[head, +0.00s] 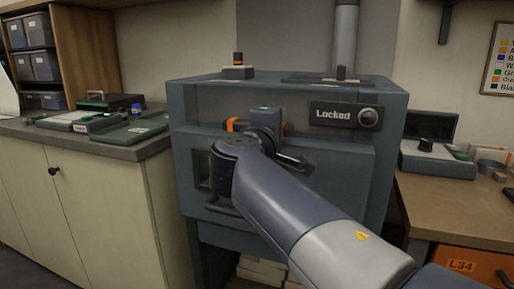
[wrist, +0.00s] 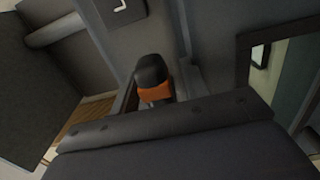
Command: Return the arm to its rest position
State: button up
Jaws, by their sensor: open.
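My arm (head: 300,213) reaches from the lower right of the head view to the front of a grey-blue cabinet (head: 345,165). My gripper (head: 260,128) is at the upper front of the cabinet, open, and mostly hidden behind my wrist. Orange parts show on both sides of the wrist; I cannot tell if they touch the cabinet. In the wrist view, a black and orange part (wrist: 153,85) stands beyond a dark bolted bar. I see nothing held.
A sign on the cabinet (head: 333,115) reads "Locked", beside a round knob (head: 368,117). A counter with green cases (head: 130,132) stands on the left. A wooden bench (head: 455,205) with a small device (head: 437,160) stands close on the right. An orange drawer (head: 470,264) is below it.

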jog(key=v, duration=1.1)
jog(key=shift+n, duration=0.7)
jog(key=p+x, duration=0.1)
jog(key=x, duration=0.2)
jog(key=p+x, duration=0.1)
jog(key=x, duration=0.3)
jog(key=r+p+x, duration=0.1)
jog(key=x, duration=0.3)
jog(key=shift+a+n+p, duration=0.1)
jog(key=shift+n+p, duration=0.6)
jog(key=shift+p, duration=0.2)
